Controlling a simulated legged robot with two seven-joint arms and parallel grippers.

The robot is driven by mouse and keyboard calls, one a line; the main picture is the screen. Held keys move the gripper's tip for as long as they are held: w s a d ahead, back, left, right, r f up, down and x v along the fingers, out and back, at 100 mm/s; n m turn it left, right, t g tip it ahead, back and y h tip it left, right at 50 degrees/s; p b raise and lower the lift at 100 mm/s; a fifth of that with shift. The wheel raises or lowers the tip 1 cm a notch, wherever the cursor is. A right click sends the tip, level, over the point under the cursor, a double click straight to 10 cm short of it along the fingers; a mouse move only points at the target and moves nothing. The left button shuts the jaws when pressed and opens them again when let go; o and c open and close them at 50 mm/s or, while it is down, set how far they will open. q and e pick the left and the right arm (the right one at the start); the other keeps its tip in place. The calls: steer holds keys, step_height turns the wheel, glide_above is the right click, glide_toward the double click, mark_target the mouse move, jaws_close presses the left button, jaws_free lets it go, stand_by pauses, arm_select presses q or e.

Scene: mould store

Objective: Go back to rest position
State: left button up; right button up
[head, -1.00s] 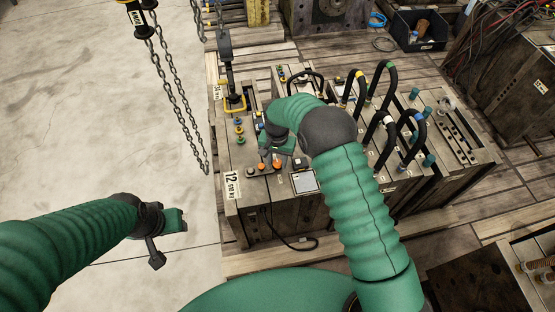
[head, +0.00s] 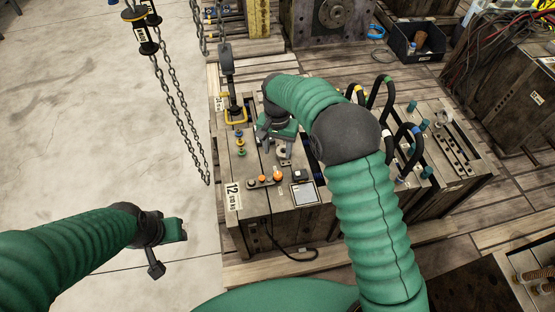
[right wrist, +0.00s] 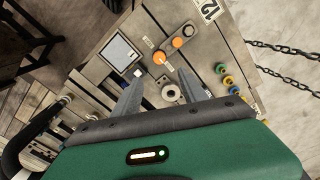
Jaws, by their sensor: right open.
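My right gripper (head: 274,146) is open and empty above the wooden mould block's top, just behind the orange buttons (head: 270,179). In the right wrist view its two grey fingers (right wrist: 160,88) stand apart, with a metal ring (right wrist: 171,93) on the block visible between them. The orange buttons show beyond the fingers in that view. My left gripper (head: 168,238) hangs over bare concrete at the lower left, clear of the block. Its small dark jaws do not show clearly whether they are open or shut.
The block carries a grey screen panel (head: 304,193), coloured knobs (head: 240,143) and looped black hoses (head: 409,146). Chains (head: 181,104) hang left of the block, between my arms. A dark bin (head: 417,41) stands at the back right. The concrete floor (head: 85,105) at left is free.

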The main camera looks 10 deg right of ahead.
steer(key=shift+r, duration=1.4)
steer(key=s+d+r+n+t+p, duration=0.1)
steer(key=s+d+r+n+p, duration=0.1)
steer(key=s, duration=0.5)
steer(key=s+d+r+n+p, duration=0.1)
steer(key=s+d+r+p, duration=0.2)
steer(key=s, duration=0.5)
steer(key=s+d+r+n+t+p, duration=0.1)
steer(key=s+d+r+n+p, duration=0.1)
steer(key=s+r+p, duration=0.3)
steer(key=s+d+r, duration=0.1)
steer(key=s, duration=0.2)
steer(key=shift+n+t, duration=0.3)
steer(key=shift+s, duration=0.1)
steer(key=shift+c, duration=0.2)
